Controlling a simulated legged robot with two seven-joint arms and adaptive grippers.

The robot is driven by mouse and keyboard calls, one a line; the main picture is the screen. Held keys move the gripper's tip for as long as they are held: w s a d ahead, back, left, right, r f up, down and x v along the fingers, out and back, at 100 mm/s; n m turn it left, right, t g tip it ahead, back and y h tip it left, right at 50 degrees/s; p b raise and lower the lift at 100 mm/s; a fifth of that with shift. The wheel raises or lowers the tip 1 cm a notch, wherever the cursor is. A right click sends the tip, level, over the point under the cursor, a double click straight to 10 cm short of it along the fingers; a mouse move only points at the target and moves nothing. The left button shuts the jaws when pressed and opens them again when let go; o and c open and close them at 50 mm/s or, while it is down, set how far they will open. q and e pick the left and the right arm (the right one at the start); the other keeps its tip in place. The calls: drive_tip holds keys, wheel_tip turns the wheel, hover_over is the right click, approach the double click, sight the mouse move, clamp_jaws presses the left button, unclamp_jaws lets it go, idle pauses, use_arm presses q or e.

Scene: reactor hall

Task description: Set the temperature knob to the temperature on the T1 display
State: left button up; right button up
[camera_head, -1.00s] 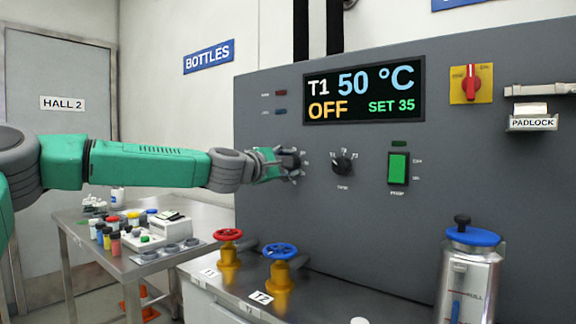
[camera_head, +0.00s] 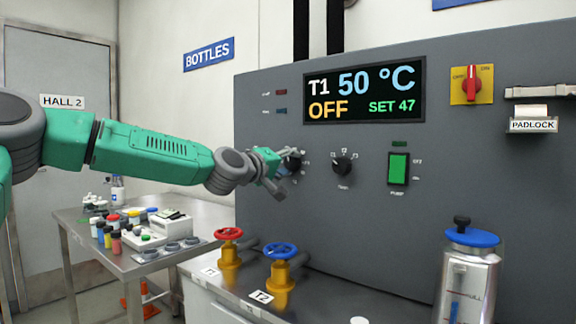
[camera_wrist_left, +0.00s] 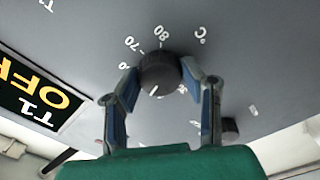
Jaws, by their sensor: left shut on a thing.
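The display (camera_head: 364,91) on the grey panel reads T1 50 °C, OFF, SET 47. The temperature knob (camera_wrist_left: 160,74) is black and round, with a white pointer line and a printed °C scale around it; 70 and 80 are readable. My left gripper (camera_wrist_left: 160,86) has one finger on each side of the knob and is shut on it. In the head view, my left gripper (camera_head: 281,174) largely covers the knob (camera_head: 297,160). My right gripper is not in view.
To the right on the panel are a second black knob (camera_head: 342,162), a green pump switch (camera_head: 398,168) and a red rotary switch (camera_head: 471,84). Red (camera_head: 229,234) and blue (camera_head: 280,252) valve wheels stand below. A metal canister (camera_head: 468,275) stands at front right.

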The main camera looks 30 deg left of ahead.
use_arm(q)
drive_tip(key=shift+d+f+m, duration=0.1)
drive_tip(key=shift+f+m, duration=0.15)
drive_tip(key=shift+m, duration=0.4)
drive_tip(key=shift+d+f+m, duration=0.1)
drive_tip(key=shift+f+m, duration=0.15)
drive_tip(key=shift+m, duration=0.4)
drive_tip(key=o, duration=1.1)
drive_tip(key=shift+a, duration=0.1)
drive_tip(key=shift+w+a, duration=0.1)
drive_tip(key=shift+r, duration=0.15)
drive_tip(key=shift+s+r, duration=0.1)
drive_tip(key=shift+s, duration=0.4)
drive_tip(key=s, duration=0.6)
drive_tip(key=shift+s+a+f, duration=0.25)
drive_tip(key=shift+a, duration=0.15)
